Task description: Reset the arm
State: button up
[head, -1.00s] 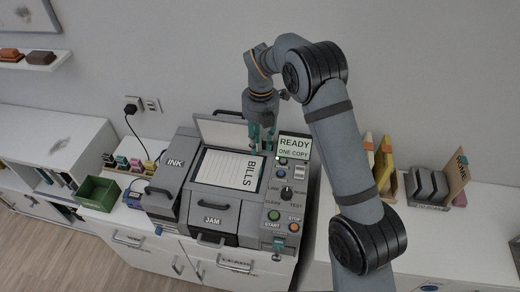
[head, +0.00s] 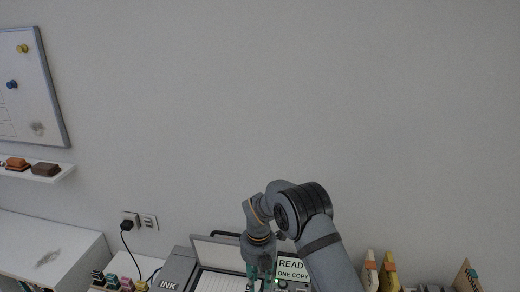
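My gripper (head: 260,274) hangs fingers down at the bottom of the head view, with its teal fingers apart and nothing seen between them. Its fingertips are at or past the picture's lower edge. My arm bends over from the lower right to hold it. The gripper is in front of the grey copier, left of the copier's display (head: 292,268), which reads "READ" and "ONE COPY", the first word partly covered by my arm. The raised lid (head: 215,251) and the INK part (head: 172,274) show to the left. The copier's lower front is out of view.
The wall above is bare. A whiteboard (head: 30,90) and a small shelf (head: 45,175) with two blocks are at the left. A black plug (head: 126,225) sits in a wall socket. Small ink bottles (head: 112,281) stand lower left; yellow and white upright items (head: 388,272) stand right.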

notch_tip(320, 180, down, 4)
jog(key=shift+f, duration=0.25)
jog(key=shift+s+a+r+p, duration=0.15)
jog(key=shift+s+r+p, duration=0.3)
jog(key=shift+s+r, duration=0.25)
jog(key=shift+s, duration=0.35)
